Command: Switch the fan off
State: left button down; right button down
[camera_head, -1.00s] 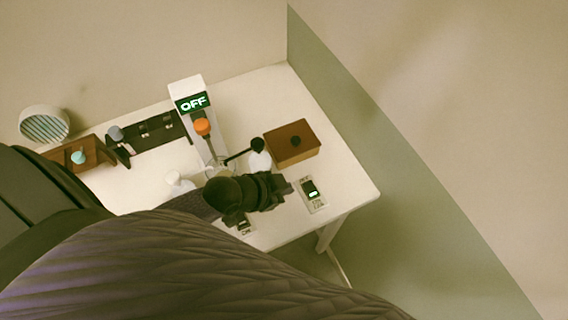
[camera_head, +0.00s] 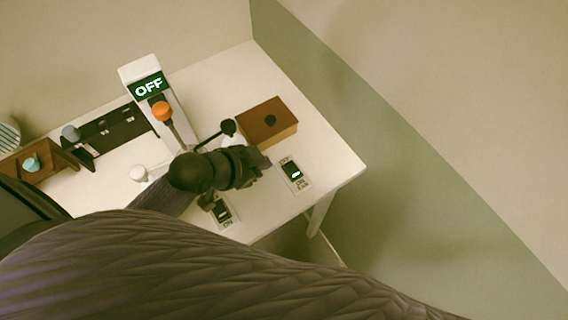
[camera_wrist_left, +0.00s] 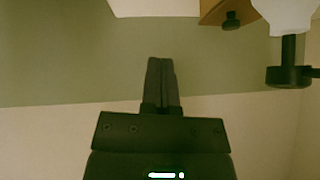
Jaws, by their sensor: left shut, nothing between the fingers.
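Two small switch plates lie near the table's front edge in the head view. The right switch plate (camera_head: 295,175) has a dark rocker with a lit pale mark. The left switch plate (camera_head: 223,212) reads ON and is partly covered by my arm. Lettering on the right one is too small to read surely. A round, slatted white unit (camera_head: 8,134), possibly the fan, is cut off at the left edge. My left gripper (camera_head: 264,161) is shut and empty, just left of the right plate. Its closed fingers show in the left wrist view (camera_wrist_left: 161,84). My right gripper is not in view.
A white stand with an OFF display (camera_head: 149,88) and orange knob (camera_head: 162,111) stands behind my gripper. A brown box (camera_head: 262,121) with a black knob stands behind right. A dark rack (camera_head: 108,133) stands left.

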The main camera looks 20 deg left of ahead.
pick_arm(q)
jog(key=b, duration=0.3)
send_over(292, 165)
jog(key=s, duration=0.2)
jog(key=f, duration=0.6)
jog(key=shift+a+f, duration=0.3)
jog(key=shift+f, duration=0.1)
jog(key=f, duration=0.2)
jog(key=shift+a+f+b, duration=0.3)
jog(key=shift+b, duration=0.1)
jog(key=shift+f, duration=0.4)
